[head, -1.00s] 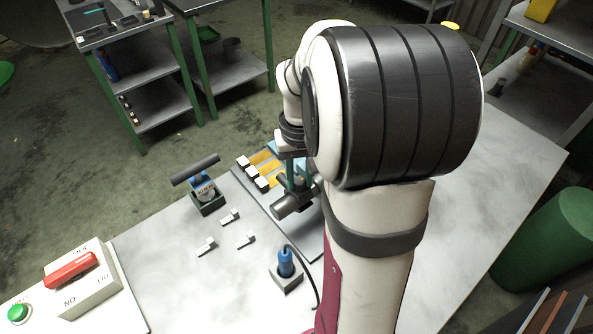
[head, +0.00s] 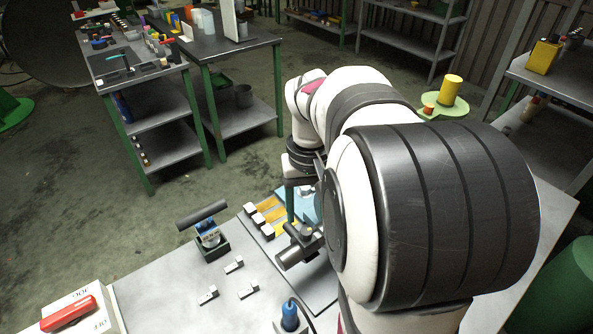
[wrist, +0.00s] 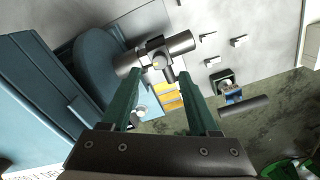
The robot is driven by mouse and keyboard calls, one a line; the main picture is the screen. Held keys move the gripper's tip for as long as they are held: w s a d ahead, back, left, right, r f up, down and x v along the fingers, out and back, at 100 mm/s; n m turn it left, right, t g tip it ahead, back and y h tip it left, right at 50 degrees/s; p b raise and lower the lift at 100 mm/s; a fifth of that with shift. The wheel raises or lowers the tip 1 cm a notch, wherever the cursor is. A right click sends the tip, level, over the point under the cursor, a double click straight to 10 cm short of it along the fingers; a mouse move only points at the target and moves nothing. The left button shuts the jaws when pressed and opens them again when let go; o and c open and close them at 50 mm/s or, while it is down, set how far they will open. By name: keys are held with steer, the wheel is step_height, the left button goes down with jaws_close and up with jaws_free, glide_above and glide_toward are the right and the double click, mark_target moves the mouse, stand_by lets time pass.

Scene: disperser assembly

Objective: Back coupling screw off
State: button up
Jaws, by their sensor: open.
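The grey metal coupling (head: 300,246) lies by the front of the blue machine, partly hidden by my arm in the head view. In the wrist view the coupling (wrist: 178,46) is a dark cylinder with a clamp in its middle, and a small pale screw-like part (wrist: 159,62) shows on that clamp. My gripper (wrist: 160,78) is open, its two green fingers pointing at the coupling, one on each side of the clamp. Nothing is seen held. I cannot tell whether a finger touches the coupling. Any screw farther back is not clearly visible.
A black-handled tool stands in a dark holder (head: 213,250). Several small white-and-black pieces (head: 234,264) lie on the table. A blue-handled tool (head: 289,315) stands near the front. White blocks with yellow strips (head: 267,229) sit beside the coupling. The blue housing (wrist: 42,75) is close to my fingers.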

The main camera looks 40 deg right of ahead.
mark_target(307, 231)
step_height(307, 231, up, 10)
stand_by(0.4)
steer(key=s+a+f+y, duration=0.1)
steer(key=s+a+f, duration=0.4)
steer(key=a, duration=0.5)
steer(key=s+a+f, duration=0.6)
steer(key=s+a, duration=0.4)
steer(key=shift+s+a+f+y, duration=0.2)
steer(key=shift+s+f+y, duration=0.1)
steer(key=shift+y, duration=0.1)
